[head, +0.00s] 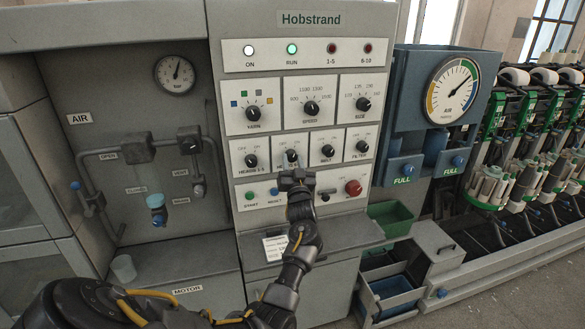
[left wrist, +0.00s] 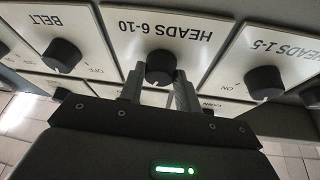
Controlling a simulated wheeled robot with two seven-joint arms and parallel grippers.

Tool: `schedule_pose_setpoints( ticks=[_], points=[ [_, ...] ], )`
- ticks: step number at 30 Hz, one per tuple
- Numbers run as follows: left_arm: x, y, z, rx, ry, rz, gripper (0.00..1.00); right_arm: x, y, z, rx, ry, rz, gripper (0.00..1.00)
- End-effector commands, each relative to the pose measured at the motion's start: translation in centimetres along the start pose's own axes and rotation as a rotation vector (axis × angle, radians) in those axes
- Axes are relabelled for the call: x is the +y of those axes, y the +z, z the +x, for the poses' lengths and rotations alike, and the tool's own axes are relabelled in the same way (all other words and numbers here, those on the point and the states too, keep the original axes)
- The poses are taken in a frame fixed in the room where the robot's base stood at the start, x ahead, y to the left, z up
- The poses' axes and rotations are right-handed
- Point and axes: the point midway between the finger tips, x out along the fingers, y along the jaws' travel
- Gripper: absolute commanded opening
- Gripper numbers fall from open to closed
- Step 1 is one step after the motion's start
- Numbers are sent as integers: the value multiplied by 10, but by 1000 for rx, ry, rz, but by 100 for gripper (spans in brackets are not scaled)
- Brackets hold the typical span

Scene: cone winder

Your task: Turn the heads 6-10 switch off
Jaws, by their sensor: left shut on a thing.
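The heads 6-10 switch (head: 291,155) is a black rotary knob on a white plate in the lower row of the grey panel. It also shows in the left wrist view (left wrist: 160,66), where its label reads upside down. My left gripper (head: 293,171) reaches the panel from below. Its two fingers (left wrist: 158,80) stand one on each side of the knob and are shut on it. In the head view the gripper hides part of the plate and label, and the knob's exact angle is hard to read. My right gripper is not in view.
The heads 1-5 knob (head: 251,160) and the belt knob (head: 327,151) sit close on either side. Below are a start button (head: 250,195) and a red button (head: 353,187). The run lamp (head: 292,49) glows green; the 6-10 lamp (head: 368,48) is dark red.

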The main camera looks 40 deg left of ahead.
Motion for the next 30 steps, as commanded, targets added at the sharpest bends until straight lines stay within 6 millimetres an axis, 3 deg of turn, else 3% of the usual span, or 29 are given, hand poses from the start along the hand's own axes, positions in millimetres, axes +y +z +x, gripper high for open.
schedule_pose_setpoints(
  ticks=[1, 15, 24, 30],
  points=[
    [2, 6, -3, 3, -15, -35, 10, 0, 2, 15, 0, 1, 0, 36],
    [6, 8, -3, 22, -186, -434, 10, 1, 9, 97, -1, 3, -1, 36],
    [7, 5, -2, 33, -283, -661, 10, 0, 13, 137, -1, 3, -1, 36],
    [8, 2, -1, 38, -328, -767, 10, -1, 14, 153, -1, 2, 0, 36]
  ],
)
